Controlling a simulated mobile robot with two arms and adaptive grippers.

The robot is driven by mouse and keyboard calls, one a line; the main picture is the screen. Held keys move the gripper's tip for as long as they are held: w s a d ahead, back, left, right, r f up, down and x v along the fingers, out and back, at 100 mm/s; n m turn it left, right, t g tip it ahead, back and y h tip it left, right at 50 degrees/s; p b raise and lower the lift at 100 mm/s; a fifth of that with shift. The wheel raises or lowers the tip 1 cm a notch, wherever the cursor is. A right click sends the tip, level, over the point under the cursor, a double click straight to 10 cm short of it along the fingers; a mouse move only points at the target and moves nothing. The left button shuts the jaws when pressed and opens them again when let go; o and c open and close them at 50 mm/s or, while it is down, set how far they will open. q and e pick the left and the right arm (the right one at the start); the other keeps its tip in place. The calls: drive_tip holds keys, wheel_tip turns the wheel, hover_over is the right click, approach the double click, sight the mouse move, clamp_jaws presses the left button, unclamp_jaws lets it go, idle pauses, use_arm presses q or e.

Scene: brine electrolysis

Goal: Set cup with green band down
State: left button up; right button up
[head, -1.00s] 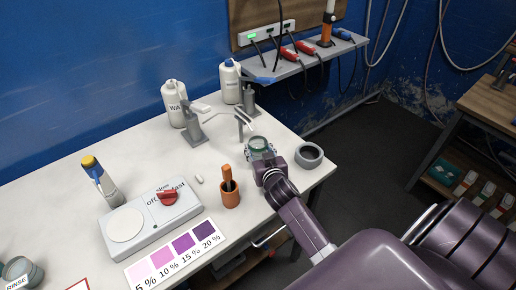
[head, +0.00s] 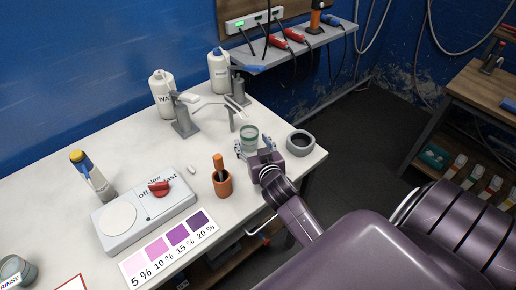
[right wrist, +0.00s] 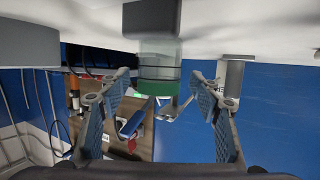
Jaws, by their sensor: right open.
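The clear cup with the green band (head: 249,133) stands upright on the white table near its right part, below the thin arms of a clamp stand. My right gripper (head: 254,147) is open on the near side of the cup, with a finger toward each side. In the right wrist view, which is upside down, the cup (right wrist: 158,62) shows beyond and between the spread fingers (right wrist: 160,95), clear of both. My left gripper is not in view.
A grey round holder (head: 300,143) stands close right of the cup. The clamp stand (head: 184,122) and white bottles (head: 162,95) are behind left. An orange pot with a handle (head: 221,183) stands front left. The table's right edge is near.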

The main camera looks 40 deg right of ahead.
drive_tip(key=v, duration=0.8)
drive_tip(key=shift+b, duration=0.4)
